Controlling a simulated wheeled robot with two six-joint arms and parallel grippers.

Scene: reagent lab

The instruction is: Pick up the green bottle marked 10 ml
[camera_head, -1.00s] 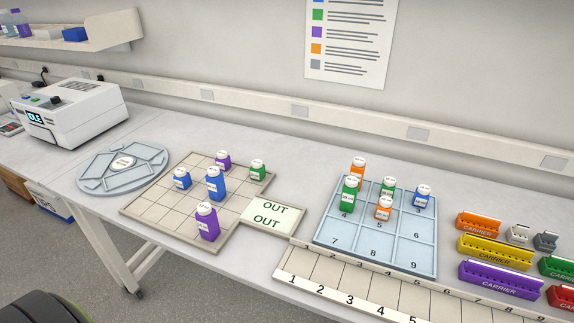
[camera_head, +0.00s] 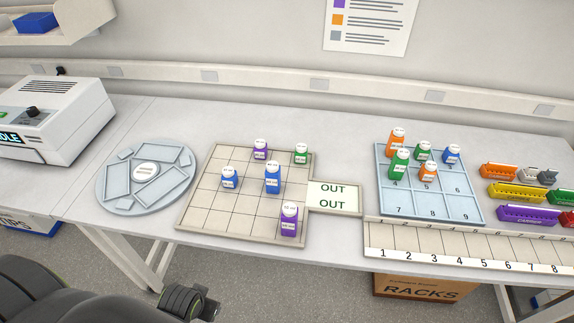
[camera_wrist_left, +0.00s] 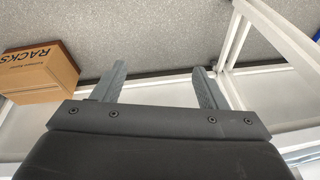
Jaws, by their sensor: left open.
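A small green bottle (camera_head: 301,155) stands at the back right corner of the beige grid board (camera_head: 205,228). On the blue numbered tray (camera_head: 462,207) stand a tall green bottle (camera_head: 399,168) and a small green bottle (camera_head: 424,152). The bottles' label writing is too small to read. My left arm shows at the lower left of the head view, below the table's front edge and far from the bottles. In the left wrist view my left gripper (camera_wrist_left: 158,68) is open and empty, with floor and table legs beyond it. My right gripper is out of view.
Purple and blue bottles share the grid board; orange and blue ones share the tray. An OUT plate (camera_head: 333,187) joins the board's right side. A round grey carousel (camera_head: 118,188), a white machine (camera_head: 60,120) and coloured carriers (camera_head: 528,214) stand nearby. Below is a RACKS box (camera_head: 425,287).

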